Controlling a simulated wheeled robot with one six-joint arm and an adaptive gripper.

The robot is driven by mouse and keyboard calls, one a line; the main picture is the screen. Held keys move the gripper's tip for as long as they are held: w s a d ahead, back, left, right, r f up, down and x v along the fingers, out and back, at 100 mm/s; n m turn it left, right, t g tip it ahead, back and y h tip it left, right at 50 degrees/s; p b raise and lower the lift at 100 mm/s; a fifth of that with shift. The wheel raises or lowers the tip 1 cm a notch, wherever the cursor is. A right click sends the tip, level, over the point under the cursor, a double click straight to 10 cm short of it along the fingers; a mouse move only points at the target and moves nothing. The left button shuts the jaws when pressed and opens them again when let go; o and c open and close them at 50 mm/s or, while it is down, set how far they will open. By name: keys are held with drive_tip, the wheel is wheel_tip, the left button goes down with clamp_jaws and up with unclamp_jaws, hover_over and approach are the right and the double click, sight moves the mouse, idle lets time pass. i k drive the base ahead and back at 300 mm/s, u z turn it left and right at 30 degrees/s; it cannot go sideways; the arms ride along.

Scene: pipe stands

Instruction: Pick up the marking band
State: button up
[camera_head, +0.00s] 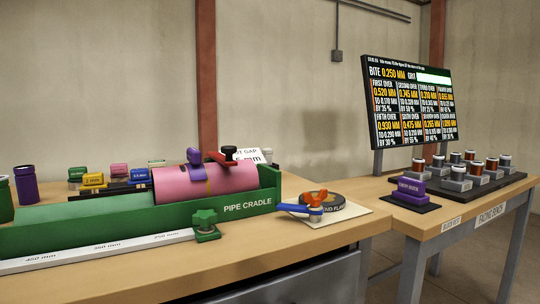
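A dark round coil, which looks like the marking band (347,210), lies flat on a cream card or plate (352,222) at the right end of the near bench. Its lettering is partly hidden; I can read only something like "ND FLAT". A tool with orange-red and blue parts (312,207) lies across or in front of its left side; I cannot tell whether they touch. My gripper is not in view.
A pink pipe (230,179) lies in the green pipe cradle (110,222) left of the coil, with a purple piece (194,157) on it. A white ruler (100,250) runs along the front. A second table (440,215) with a purple block (411,187) stands right.

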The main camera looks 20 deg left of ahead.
sight(197, 170)
drive_tip(key=z, duration=1)
drive_tip(key=k, duration=0.85)
drive_tip(key=u, duration=1.9)
